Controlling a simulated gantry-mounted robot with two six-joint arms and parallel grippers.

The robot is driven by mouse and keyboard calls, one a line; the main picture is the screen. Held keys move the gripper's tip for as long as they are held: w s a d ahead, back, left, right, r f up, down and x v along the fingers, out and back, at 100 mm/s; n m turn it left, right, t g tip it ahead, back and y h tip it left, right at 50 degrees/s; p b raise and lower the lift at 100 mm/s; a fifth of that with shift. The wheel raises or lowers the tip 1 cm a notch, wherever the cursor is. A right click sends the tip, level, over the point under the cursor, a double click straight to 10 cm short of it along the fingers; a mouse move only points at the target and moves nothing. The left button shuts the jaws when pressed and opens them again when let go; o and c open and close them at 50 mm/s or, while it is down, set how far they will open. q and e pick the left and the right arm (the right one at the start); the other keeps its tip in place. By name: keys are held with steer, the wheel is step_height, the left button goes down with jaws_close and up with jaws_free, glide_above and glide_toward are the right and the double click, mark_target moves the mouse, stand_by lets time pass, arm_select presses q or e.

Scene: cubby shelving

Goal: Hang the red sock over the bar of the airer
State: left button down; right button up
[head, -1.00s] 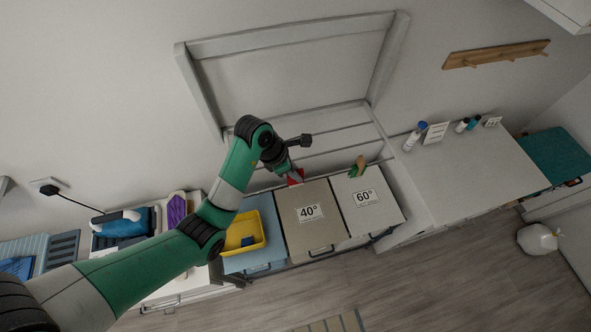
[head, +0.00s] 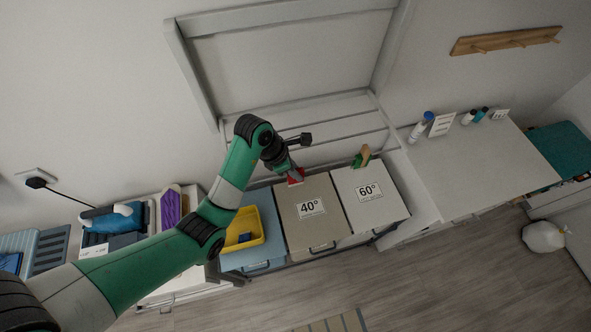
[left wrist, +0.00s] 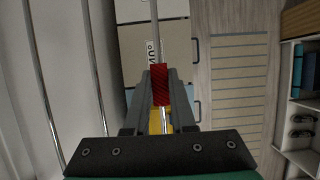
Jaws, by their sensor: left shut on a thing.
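My left gripper (head: 293,171) is shut on the red sock (head: 296,176), above the back edge of the lidded bins. In the left wrist view the red sock (left wrist: 160,84) sits between the fingertips of my left gripper (left wrist: 160,90). The airer's pale bars (head: 340,137) run along the wall behind the bins. In the left wrist view one bar (left wrist: 154,25) lines up with the sock and shows above and below it. I cannot tell whether the sock touches it or hangs over it. My right gripper is out of view.
Bins marked 40° (head: 309,225) and 60° (head: 370,208) stand beneath the bars. A yellow tray (head: 259,239) sits on the blue bin. A green-and-tan brush (head: 361,157) stands behind the 60° bin. The counter's right part (head: 480,165) is mostly clear.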

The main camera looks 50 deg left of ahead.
arm_select(q)
steer(key=c, duration=0.7)
jaws_free()
steer(key=p+v, duration=0.2)
steer(key=v, duration=0.4)
steer(key=shift+a+r, duration=0.1)
steer(key=shift+r, duration=0.3)
steer(key=p+v, duration=0.4)
steer(key=p, duration=0.2)
steer(key=shift+s+a+r, duration=0.1)
steer(key=shift+s+r, duration=0.15)
steer(key=shift+r, duration=0.1)
